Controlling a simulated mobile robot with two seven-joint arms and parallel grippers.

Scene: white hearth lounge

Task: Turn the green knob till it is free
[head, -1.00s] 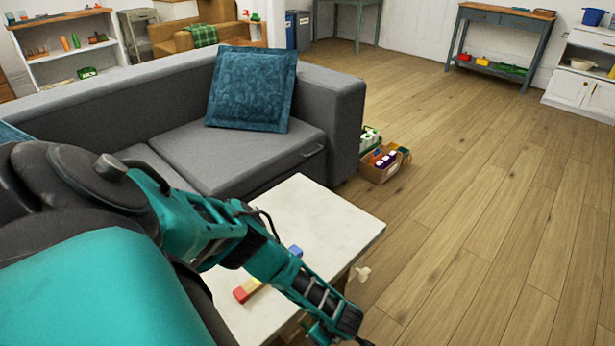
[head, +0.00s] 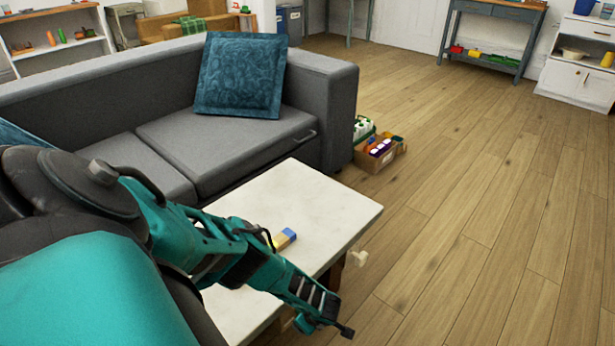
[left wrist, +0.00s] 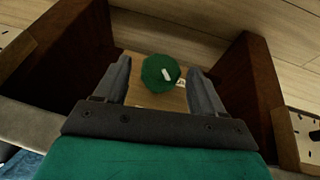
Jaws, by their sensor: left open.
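The green knob (left wrist: 155,68) shows in the left wrist view, round and dark, with a small white mark. It sits in front of a light wooden plate (left wrist: 150,98) between two dark brown uprights. My left gripper (left wrist: 160,72) is open, with one finger on each side of the knob and a gap visible on both sides. In the head view, the end of my left arm (head: 322,318) is low, at the front edge of the white table; the knob is not visible there. My right gripper is in neither view.
The white-topped table (head: 325,205) bears a yellow and blue block (head: 285,238), partly behind my arm. A grey sofa (head: 215,140) stands behind; a box of bottles (head: 377,155) is on the floor. Open floor lies right.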

